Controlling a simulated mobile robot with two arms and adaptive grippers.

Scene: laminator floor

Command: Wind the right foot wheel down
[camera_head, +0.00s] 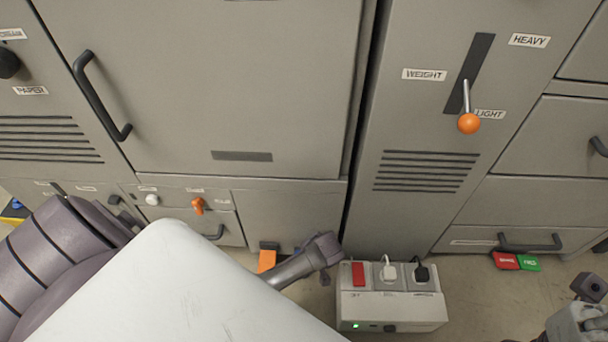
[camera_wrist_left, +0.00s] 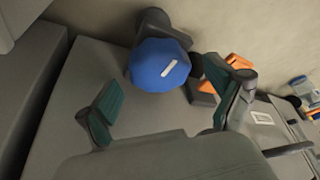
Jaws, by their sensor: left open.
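The foot wheel is a blue, many-sided knob (camera_wrist_left: 159,65) with a white mark on its face, at the upper middle of the left wrist view. It sits in front of a dark grey post or mount. My left gripper (camera_wrist_left: 165,92) is open, with one dark green-padded finger on each side in the picture. The wheel lies beyond the fingertips, roughly between them, and no contact shows. My right gripper (camera_head: 588,290) is only partly visible at the lower right.
An orange piece (camera_head: 267,258) lies low by the cabinet; orange also shows right of the wheel in the wrist view. A socket box (camera_head: 392,311) with two plugs stands on the floor. Red (camera_head: 506,261) and green (camera_head: 528,263) pedals lie right. The weight lever (camera_head: 468,122) has an orange knob.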

